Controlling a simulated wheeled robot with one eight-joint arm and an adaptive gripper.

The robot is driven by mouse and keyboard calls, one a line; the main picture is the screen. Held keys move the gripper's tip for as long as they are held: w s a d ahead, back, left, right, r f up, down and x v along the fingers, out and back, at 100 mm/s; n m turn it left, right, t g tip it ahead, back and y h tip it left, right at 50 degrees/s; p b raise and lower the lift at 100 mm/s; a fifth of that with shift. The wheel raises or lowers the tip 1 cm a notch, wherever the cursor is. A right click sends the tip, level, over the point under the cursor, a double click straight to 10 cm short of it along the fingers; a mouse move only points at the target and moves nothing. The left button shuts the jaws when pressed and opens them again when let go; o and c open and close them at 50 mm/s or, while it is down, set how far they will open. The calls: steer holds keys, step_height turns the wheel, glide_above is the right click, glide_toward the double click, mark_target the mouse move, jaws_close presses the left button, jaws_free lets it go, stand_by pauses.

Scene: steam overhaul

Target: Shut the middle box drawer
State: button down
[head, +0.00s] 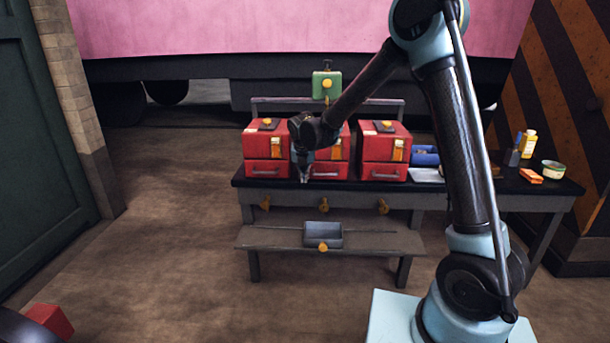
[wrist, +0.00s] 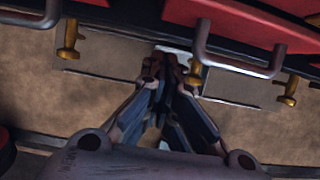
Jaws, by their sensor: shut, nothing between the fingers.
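The middle red box (head: 338,138) stands on the dark bench, partly hidden by my arm. Its lower drawer front (head: 328,170) shows just right of my gripper (head: 305,178). From the head view I cannot tell how far this drawer stands out. My gripper points down at the bench's front edge, near the drawer's left end. In the wrist view my gripper (wrist: 168,62) has its fingers together and empty. A red front (wrist: 255,28) with a grey bar handle (wrist: 240,62) lies to its upper right, apart from the fingers; it appears to be the middle drawer.
Similar red boxes stand left (head: 268,145) and right (head: 385,150). Brass knobs (head: 324,204) line the bench front. A low shelf (head: 270,238) in front holds a grey tray (head: 323,236). A green device (head: 327,85) stands behind. A blue item (head: 425,155) lies right.

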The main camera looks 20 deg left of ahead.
steer(key=v, duration=0.9)
steer(key=shift+r, duration=0.3)
steer(key=s+d+r+m, duration=0.2)
steer(key=d+m, duration=0.4)
steer(key=d, duration=0.5)
steer(key=s+d+r+m+g+h, duration=0.1)
steer(key=s+d+m, duration=0.35)
steer(key=d, duration=0.75)
steer(key=d+r+m, duration=0.2)
steer(key=d+m, duration=0.6)
steer(key=d, duration=0.3)
steer(key=s+d+f+m, duration=0.5)
steer(key=s+d+m, duration=0.3)
steer(key=s+m, duration=0.2)
steer(key=s+d+f+m+g, duration=0.1)
steer(key=s+d+f+m, duration=0.4)
steer(key=s+d+m, duration=0.4)
steer(key=shift+s+f+m, duration=0.25)
steer(key=shift+s+m, duration=0.1)
steer(key=shift+s, duration=0.5)
